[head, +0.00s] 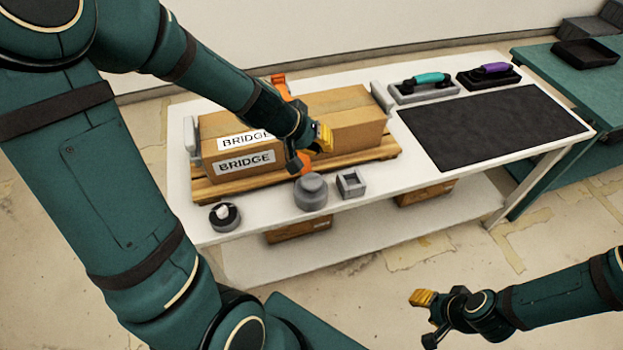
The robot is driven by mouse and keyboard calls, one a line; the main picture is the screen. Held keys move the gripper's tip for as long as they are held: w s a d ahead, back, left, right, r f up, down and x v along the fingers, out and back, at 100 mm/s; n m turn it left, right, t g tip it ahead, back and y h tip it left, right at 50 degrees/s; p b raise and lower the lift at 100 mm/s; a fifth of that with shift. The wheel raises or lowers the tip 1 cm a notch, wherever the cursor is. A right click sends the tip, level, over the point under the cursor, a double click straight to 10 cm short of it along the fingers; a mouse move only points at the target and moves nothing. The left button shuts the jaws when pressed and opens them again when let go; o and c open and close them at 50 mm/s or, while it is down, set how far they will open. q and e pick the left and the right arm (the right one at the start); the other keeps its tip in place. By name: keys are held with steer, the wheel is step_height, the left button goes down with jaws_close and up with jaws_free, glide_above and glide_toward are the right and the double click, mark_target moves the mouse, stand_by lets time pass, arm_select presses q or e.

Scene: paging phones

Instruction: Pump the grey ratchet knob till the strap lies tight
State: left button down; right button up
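A grey round knob (311,194) with a narrower top sits at the front edge of the white table, before the pallet. An orange strap (280,86) runs over the cardboard box (354,122) labelled BRIDGE; a lower piece shows just above the knob. My arm hides the strap's middle, so I cannot tell how tight it lies. My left gripper (309,153) is in front of the box, above the knob, with its fingers apart and nothing seen between them. My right gripper (427,318) is open and empty, in front of the table at lower right.
The box sits on a wooden pallet (228,188). A small grey square holder (351,183) stands right of the knob, and a dark round reel (224,216) left of it. A black mat (483,125) and two handled tools, teal (431,78) and purple (492,68), are at right.

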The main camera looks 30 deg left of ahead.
arm_select(q)
steer(key=shift+r+m, duration=0.3)
steer(key=shift+m, duration=0.7)
steer(key=shift+f, duration=0.15)
steer(key=b, duration=0.7)
glide_above(318, 179)
step_height(318, 179, down, 7)
steer(key=shift+f, duration=0.15)
steer(key=shift+f+b, duration=0.65)
steer(key=shift+b, duration=0.1)
steer(key=shift+f, duration=0.1)
steer(key=shift+f, duration=0.35)
